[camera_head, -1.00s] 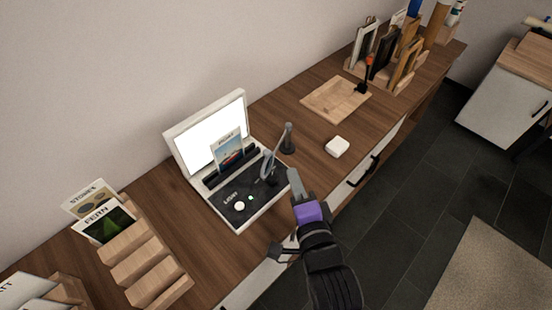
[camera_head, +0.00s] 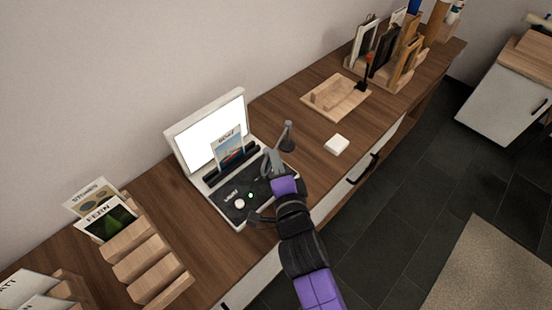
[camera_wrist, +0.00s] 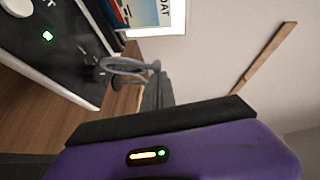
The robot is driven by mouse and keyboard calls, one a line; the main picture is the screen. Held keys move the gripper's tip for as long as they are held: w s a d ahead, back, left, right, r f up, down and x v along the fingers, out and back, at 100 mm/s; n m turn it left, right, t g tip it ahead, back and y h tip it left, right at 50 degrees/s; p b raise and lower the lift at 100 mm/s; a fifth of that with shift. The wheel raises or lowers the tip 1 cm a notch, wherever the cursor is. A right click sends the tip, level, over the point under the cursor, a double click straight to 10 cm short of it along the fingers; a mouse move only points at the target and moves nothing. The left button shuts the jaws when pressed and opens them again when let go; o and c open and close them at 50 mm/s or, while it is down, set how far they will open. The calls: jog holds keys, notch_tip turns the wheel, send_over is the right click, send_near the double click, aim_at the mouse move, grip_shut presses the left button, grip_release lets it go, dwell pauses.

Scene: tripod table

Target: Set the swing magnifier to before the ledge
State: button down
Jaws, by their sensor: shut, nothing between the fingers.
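The swing magnifier has a dark post (camera_head: 287,138) at the right of the light box, and its grey ring (camera_wrist: 128,66) shows in the wrist view. In the head view my gripper hides most of the ring. The dark ledge (camera_head: 245,154) runs across the light box (camera_head: 174,134) below the bright screen, with a boat card (camera_head: 229,147) standing at it. My gripper (camera_head: 271,160) is shut and empty, over the box's right side, close to the ring. In the wrist view its fingers (camera_wrist: 155,92) are just right of the ring; I cannot tell whether they touch it.
A black panel with a white knob (camera_head: 239,203) and a green light lies at the box's front. A white block (camera_head: 337,145) and a wooden tray (camera_head: 316,100) are to the right. Wooden card racks (camera_head: 130,245) stand at left. Bare table lies between.

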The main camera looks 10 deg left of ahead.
jog(key=w+a+b, duration=0.2)
jog(key=a+b, duration=0.5)
jog(key=b, duration=0.2)
jog(key=shift+b, duration=0.4)
